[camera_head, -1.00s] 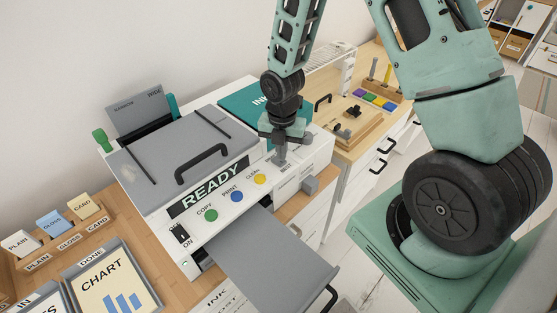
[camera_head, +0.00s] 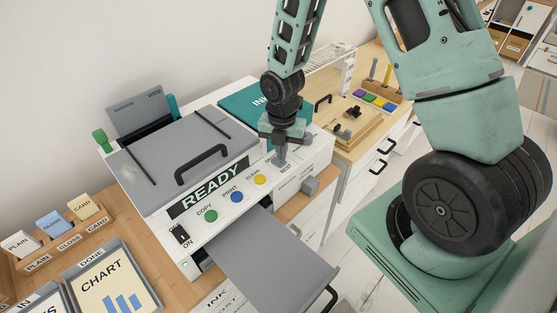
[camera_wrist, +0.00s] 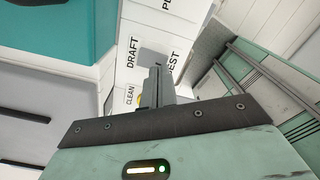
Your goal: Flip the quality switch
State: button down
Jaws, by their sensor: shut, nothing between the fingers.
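The white printer (camera_head: 265,200) has a grey lid, a READY display and green, blue and yellow buttons on its sloped front. The quality switch area lies at the right end of this front, with the DRAFT (camera_wrist: 132,52) and BEST labels in the wrist view. A grey patch (camera_wrist: 153,54) shows between these labels, just past my fingertips; I cannot tell whether it is part of the switch. My gripper (camera_head: 281,160) is shut and empty, pointing down at this area. Its fingers hide most of the switch, so its position cannot be read. Contact is unclear.
A grey tray (camera_head: 270,262) sticks out of the printer's front below the buttons. A grey block (camera_head: 310,187) juts out at its right end. A teal INK panel (camera_head: 247,105) lies behind my gripper. Card holders (camera_head: 58,240) stand at the left.

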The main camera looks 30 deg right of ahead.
aim_at(281, 163)
jog(key=shift+f+b, duration=0.65)
jog(key=shift+f, duration=0.25)
dwell(1.0)
notch_tip(281, 163, up, 7)
jog(key=p, duration=0.6)
jog(key=shift+r+p, duration=0.1)
jog(key=shift+p, duration=0.3)
dwell(0.4)
jog(key=s+a+r+m+b, duration=0.4)
jog(key=s+a+r+m, duration=0.8)
jog(key=a, duration=0.4)
jog(key=s+a+r+m, duration=0.2)
jog(key=s+m, duration=0.4)
jog(key=s, duration=0.4)
jog(key=shift+a+r+y+b, duration=0.3)
jog(key=shift+r+b, duration=0.15)
jog(key=shift+r, duration=0.15)
